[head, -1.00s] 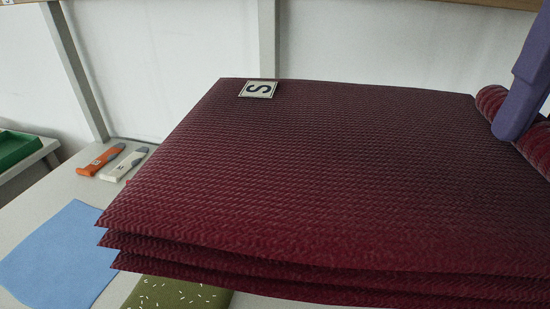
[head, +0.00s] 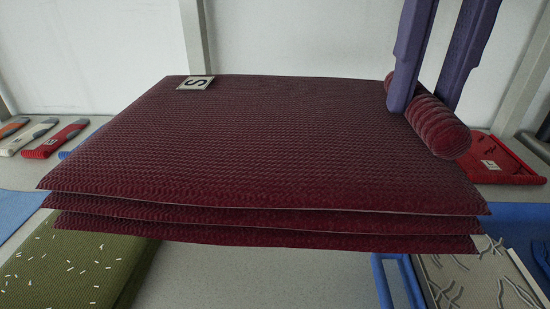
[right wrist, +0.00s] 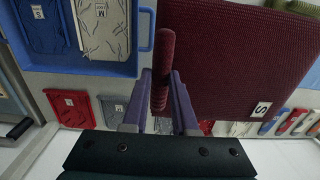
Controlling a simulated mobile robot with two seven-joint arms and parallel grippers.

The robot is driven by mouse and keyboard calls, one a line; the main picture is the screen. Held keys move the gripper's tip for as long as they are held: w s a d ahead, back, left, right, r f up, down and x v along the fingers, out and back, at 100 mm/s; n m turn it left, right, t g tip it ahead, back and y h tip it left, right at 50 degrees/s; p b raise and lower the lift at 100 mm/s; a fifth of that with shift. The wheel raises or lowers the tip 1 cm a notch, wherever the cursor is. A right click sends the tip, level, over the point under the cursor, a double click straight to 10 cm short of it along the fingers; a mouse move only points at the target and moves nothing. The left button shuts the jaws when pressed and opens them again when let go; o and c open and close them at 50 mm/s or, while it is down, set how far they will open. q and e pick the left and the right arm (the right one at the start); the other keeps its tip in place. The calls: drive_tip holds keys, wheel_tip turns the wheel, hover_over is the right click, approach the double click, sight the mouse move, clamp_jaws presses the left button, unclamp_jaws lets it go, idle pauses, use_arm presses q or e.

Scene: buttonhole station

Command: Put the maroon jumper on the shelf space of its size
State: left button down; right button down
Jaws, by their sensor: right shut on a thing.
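The maroon jumper (head: 270,150) is a folded, layered stack with a white "S" tag (head: 196,83) near its far left corner. It hangs level above the table in the head view and also shows in the right wrist view (right wrist: 240,60). My right gripper (head: 428,92) is shut on the rolled maroon piece (head: 440,128) at the jumper's right side. The right wrist view shows this roll (right wrist: 164,60) between the two purple fingers. My left gripper is not in view. No shelf space can be made out for certain.
An olive speckled cloth (head: 70,262) lies at the front left. A blue tray (right wrist: 88,68) holds labelled folded items. A pale wall stands behind.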

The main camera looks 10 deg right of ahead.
drive_tip(key=shift+f+b, duration=0.85)
drive_tip(key=shift+f, duration=8.75)
drive_tip(key=shift+f, duration=0.15)
drive_tip(key=c, duration=0.7)
unclamp_jaws()
